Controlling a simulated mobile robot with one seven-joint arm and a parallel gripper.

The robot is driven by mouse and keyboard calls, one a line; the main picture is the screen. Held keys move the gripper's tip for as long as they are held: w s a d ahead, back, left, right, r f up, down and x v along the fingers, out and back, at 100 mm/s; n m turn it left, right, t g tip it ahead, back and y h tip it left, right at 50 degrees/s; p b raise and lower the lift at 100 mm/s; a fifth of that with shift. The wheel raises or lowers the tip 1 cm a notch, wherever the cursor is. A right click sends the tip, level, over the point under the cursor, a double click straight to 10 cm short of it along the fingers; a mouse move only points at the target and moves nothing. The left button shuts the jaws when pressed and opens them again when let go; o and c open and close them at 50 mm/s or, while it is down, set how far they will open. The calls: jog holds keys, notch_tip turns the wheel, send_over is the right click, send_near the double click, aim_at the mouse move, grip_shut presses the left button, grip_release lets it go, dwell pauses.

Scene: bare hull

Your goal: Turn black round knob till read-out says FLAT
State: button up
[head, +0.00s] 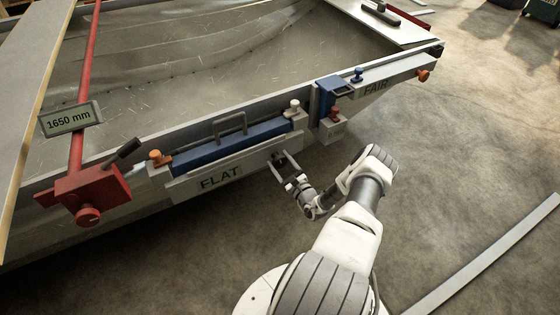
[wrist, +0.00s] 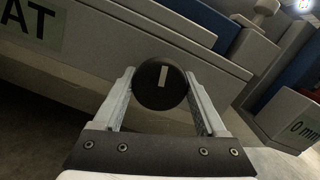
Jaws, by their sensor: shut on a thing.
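The black round knob (wrist: 160,86) sits on the front face of the grey housing, with a short pale mark that stands nearly upright, leaning slightly right at the top. My gripper (wrist: 161,90) is shut on the knob, one finger at each side. In the head view my gripper (head: 281,158) is at the right end of the housing and hides the knob. The read-out (head: 221,178) on the housing's left part says FLAT. Only its end, "AT", shows in the wrist view (wrist: 32,24).
A blue bar with a handle (head: 230,124) lies above the housing on the hull edge. A red clamp (head: 92,193) with a "1650 mm" display (head: 70,119) is at left. A blue block (head: 332,93) and a FAIR panel (head: 376,88) are at right. Open floor lies in front.

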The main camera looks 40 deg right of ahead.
jog(key=shift+n, duration=0.9)
jog(key=o, duration=1.3)
jog(key=s+a+f+p, duration=0.1)
jog(key=s+p, duration=0.3)
jog(key=s, duration=1.3)
jog(key=shift+s+a+f, duration=0.15)
jog(key=shift+a+f, duration=0.1)
jog(key=shift+f, duration=0.05)
